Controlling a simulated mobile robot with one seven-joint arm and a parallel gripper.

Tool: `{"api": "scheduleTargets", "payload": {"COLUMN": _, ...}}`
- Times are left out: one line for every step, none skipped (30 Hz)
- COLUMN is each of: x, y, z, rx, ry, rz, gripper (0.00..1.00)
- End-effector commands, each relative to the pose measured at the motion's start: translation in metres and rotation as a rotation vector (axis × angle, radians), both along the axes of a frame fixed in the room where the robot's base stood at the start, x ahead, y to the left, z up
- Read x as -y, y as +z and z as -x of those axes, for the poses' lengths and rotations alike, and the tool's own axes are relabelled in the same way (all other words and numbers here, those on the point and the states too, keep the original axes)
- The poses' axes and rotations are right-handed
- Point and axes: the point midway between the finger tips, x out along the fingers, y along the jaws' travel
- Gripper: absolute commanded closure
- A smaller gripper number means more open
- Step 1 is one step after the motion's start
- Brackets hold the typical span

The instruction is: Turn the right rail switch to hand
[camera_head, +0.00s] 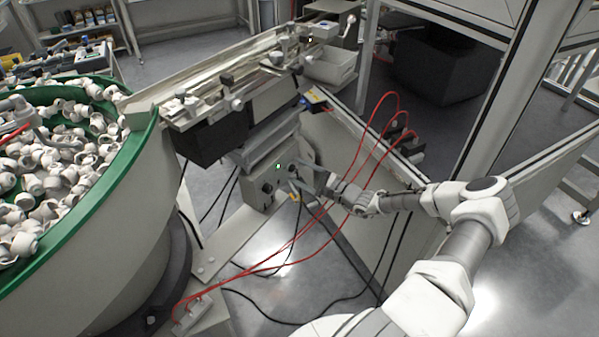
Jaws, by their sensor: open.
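A grey control box (262,172) sits below the inclined rail (235,75), near the middle of the view. Its face carries a small lit green lamp (278,166) and a dark knob (267,188) low on the left. I cannot read any switch marking or tell which way a switch points. My gripper (297,178) is open at the right side of the box's face, with its fingers toward it. The fingers partly cover that side, and I cannot tell whether they touch a switch.
A large green-rimmed bowl (140,125) full of white caps fills the left. Red hoses (290,245) loop around my arm, from a floor-level block to fittings on the right. A grey panel (345,140) and frame post (505,85) stand close on the right.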

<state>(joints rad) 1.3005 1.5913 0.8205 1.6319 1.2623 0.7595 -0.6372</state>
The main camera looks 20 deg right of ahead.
Motion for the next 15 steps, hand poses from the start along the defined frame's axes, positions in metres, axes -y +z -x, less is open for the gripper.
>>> {"api": "scheduleTargets", "payload": {"x": 0.002, "y": 0.0, "z": 0.002, "rx": -0.001, "ry": -0.001, "rz": 0.0, "gripper": 0.36}}
{"api": "scheduleTargets", "payload": {"x": 0.003, "y": 0.001, "z": 0.004, "rx": 0.0, "ry": -0.001, "rz": 0.001, "gripper": 0.36}}
{"api": "scheduleTargets", "payload": {"x": 0.005, "y": 0.001, "z": 0.007, "rx": 0.0, "ry": -0.002, "rz": 0.001, "gripper": 0.36}}
{"api": "scheduleTargets", "payload": {"x": 0.008, "y": 0.001, "z": 0.011, "rx": -0.001, "ry": -0.003, "rz": 0.002, "gripper": 0.36}}
{"api": "scheduleTargets", "payload": {"x": 0.01, "y": 0.001, "z": 0.015, "rx": -0.002, "ry": -0.004, "rz": 0.001, "gripper": 0.36}}
{"api": "scheduleTargets", "payload": {"x": 0.014, "y": 0.001, "z": 0.022, "rx": -0.002, "ry": -0.004, "rz": 0.0, "gripper": 0.36}}
{"api": "scheduleTargets", "payload": {"x": 0.017, "y": 0.001, "z": 0.027, "rx": -0.002, "ry": -0.003, "rz": 0.0, "gripper": 0.36}}
{"api": "scheduleTargets", "payload": {"x": 0.021, "y": 0.001, "z": 0.033, "rx": -0.002, "ry": -0.004, "rz": 0.001, "gripper": 0.36}}
{"api": "scheduleTargets", "payload": {"x": 0.026, "y": 0.001, "z": 0.041, "rx": -0.002, "ry": -0.004, "rz": 0.001, "gripper": 0.36}}
{"api": "scheduleTargets", "payload": {"x": 0.03, "y": 0.001, "z": 0.048, "rx": -0.002, "ry": -0.005, "rz": 0.001, "gripper": 0.36}}
{"api": "scheduleTargets", "payload": {"x": 0.033, "y": 0.001, "z": 0.055, "rx": -0.002, "ry": -0.004, "rz": 0.001, "gripper": 0.36}}
{"api": "scheduleTargets", "payload": {"x": 0.038, "y": 0.001, "z": 0.063, "rx": -0.002, "ry": -0.004, "rz": 0.002, "gripper": 0.36}}
{"api": "scheduleTargets", "payload": {"x": 0.042, "y": 0.001, "z": 0.07, "rx": -0.001, "ry": -0.005, "rz": 0.002, "gripper": 0.36}}
{"api": "scheduleTargets", "payload": {"x": 0.046, "y": 0.001, "z": 0.076, "rx": -0.002, "ry": -0.004, "rz": 0.002, "gripper": 0.36}}
{"api": "scheduleTargets", "payload": {"x": 0.051, "y": 0.001, "z": 0.085, "rx": -0.002, "ry": -0.004, "rz": 0.002, "gripper": 0.36}}
